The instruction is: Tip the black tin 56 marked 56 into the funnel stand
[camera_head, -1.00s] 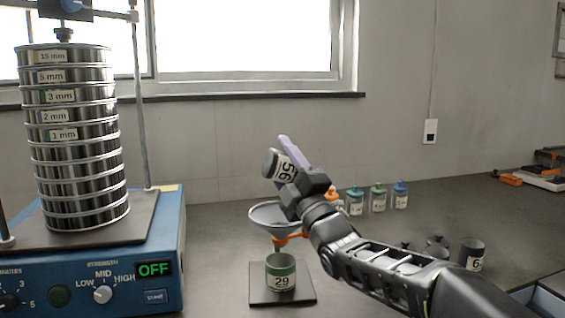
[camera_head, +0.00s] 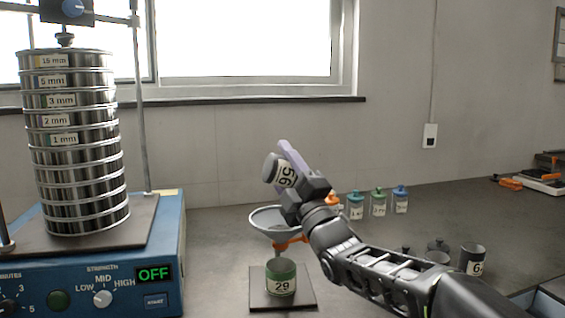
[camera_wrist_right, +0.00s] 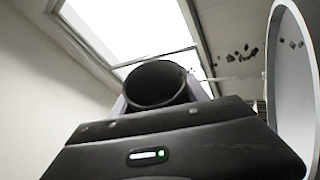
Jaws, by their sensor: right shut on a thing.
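The black tin 56 (camera_head: 286,174), with a white label, is tilted on its side above the funnel stand. My right gripper (camera_head: 288,158), with pale purple fingers, is shut around it. In the right wrist view the dark round end of the tin (camera_wrist_right: 156,84) shows between the fingers. The funnel (camera_head: 264,217) is a pale wide bowl on an orange holder, below the tin. Its white rim (camera_wrist_right: 271,70) stands at the right of the wrist view. Several small dark bits (camera_wrist_right: 283,42) show beside that rim; I cannot tell if they are falling. My left gripper is out of view.
A green-banded tin marked 29 (camera_head: 281,279) stands on a dark plate (camera_head: 300,300) under the funnel. The sieve shaker (camera_head: 75,150), showing OFF, is at the left. Several small capped bottles (camera_head: 378,204) stand behind my right arm. A dark tin (camera_head: 472,258) stands at the right.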

